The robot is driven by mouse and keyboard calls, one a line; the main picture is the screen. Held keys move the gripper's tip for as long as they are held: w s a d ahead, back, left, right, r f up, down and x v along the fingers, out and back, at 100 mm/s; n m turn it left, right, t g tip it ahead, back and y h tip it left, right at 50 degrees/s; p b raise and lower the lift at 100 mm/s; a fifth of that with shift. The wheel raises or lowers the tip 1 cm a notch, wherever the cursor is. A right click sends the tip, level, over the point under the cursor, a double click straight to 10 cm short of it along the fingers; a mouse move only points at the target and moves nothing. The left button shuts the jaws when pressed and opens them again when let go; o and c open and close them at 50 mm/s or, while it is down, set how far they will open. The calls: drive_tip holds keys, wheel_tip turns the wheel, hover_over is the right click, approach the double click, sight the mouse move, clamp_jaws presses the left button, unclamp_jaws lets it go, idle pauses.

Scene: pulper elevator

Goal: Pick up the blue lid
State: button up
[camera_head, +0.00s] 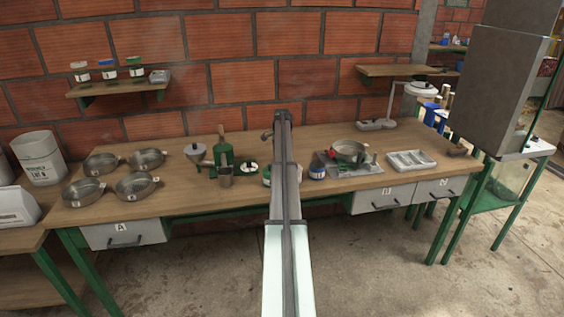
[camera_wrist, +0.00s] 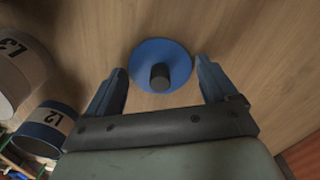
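The blue lid (camera_wrist: 145,54) is a round disc with a dark knob, seen in the wrist view lying on the wooden surface, knob towards the camera. My gripper (camera_wrist: 160,66) is open, its two blue-grey fingers on either side of the lid's near part. The lid appears between the fingers, with no clear contact; the height gap cannot be told. Nothing is held. In the head view my arm covers the middle of the bench, and I cannot make out the lid or fingertips there.
In the wrist view, jars labelled L2 (camera_wrist: 46,128) and L3 (camera_wrist: 18,75) stand at the left. In the head view, a dark blue jar (camera_head: 318,168) and a grey tray (camera_head: 355,170) are right of my arm; a green hand tool (camera_head: 223,157) is left. Metal pans (camera_head: 137,185) stand farther left.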

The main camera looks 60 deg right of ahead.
drive_tip(key=c, duration=0.7)
drive_tip(key=shift+c, duration=0.2)
drive_tip(key=shift+r, duration=0.5)
wheel_tip(320, 180, up, 9)
drive_tip(key=s, duration=0.1)
drive_tip(key=s+d+r+m, duration=0.1)
drive_tip(key=s+d+r, duration=0.15)
drive_tip(key=s, duration=0.85)
drive_tip(key=s+a+n, duration=0.1)
drive_tip(key=s+a, duration=0.3)
drive_tip(key=s, duration=0.3)
drive_tip(key=shift+s+a+r+n, duration=0.15)
drive_tip(key=shift+a+r+n, duration=0.1)
drive_tip(key=shift+r+n, duration=0.05)
